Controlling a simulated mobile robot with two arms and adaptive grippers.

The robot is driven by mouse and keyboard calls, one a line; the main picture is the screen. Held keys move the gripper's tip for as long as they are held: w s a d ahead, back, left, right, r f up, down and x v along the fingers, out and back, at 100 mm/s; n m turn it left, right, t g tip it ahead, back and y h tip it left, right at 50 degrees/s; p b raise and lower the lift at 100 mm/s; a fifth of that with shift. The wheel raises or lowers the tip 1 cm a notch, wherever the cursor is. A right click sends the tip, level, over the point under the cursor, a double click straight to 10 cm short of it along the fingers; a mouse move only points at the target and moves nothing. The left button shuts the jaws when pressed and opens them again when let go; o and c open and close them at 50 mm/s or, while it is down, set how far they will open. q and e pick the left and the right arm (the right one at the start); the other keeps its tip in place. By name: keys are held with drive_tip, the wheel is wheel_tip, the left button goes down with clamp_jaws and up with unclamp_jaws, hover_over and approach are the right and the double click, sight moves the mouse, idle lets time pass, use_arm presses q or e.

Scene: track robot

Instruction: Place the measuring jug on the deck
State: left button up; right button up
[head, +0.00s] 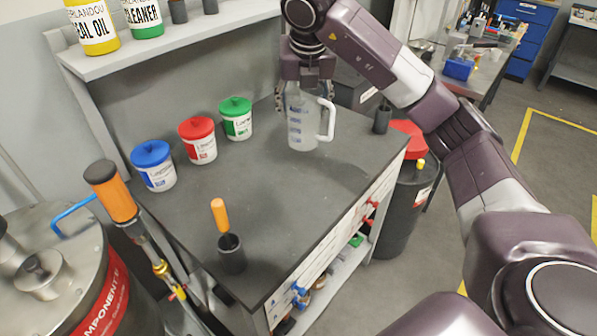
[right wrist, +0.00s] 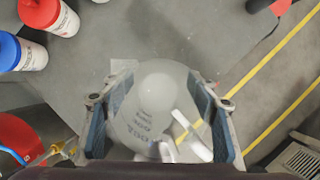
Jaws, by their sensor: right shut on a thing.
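The measuring jug (head: 302,120) is translucent with blue markings and a white handle on its right side. My right gripper (head: 305,92) is shut on the jug's upper part from above and holds it upright at the far part of the dark deck (head: 210,205). I cannot tell whether the jug's base touches the deck. In the right wrist view the jug (right wrist: 150,105) sits between the two finger pads, with its handle toward the lower right. My left gripper is not in view.
Blue-lidded (head: 153,165), red-lidded (head: 198,140) and green-lidded (head: 236,118) tubs line the deck's back. A dark cup with an orange-handled tool (head: 230,252) stands near the front. A dark cylinder (head: 382,118) stands right of the jug. The deck's middle is clear.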

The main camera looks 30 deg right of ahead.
wheel_tip(320, 180, down, 17)
drive_tip(key=p, duration=0.3)
drive_tip(key=shift+f, duration=0.2)
drive_tip(key=shift+f, duration=0.2)
drive_tip(key=o, duration=1.2)
drive_tip(key=shift+r, duration=0.1)
drive_tip(key=shift+r, duration=0.1)
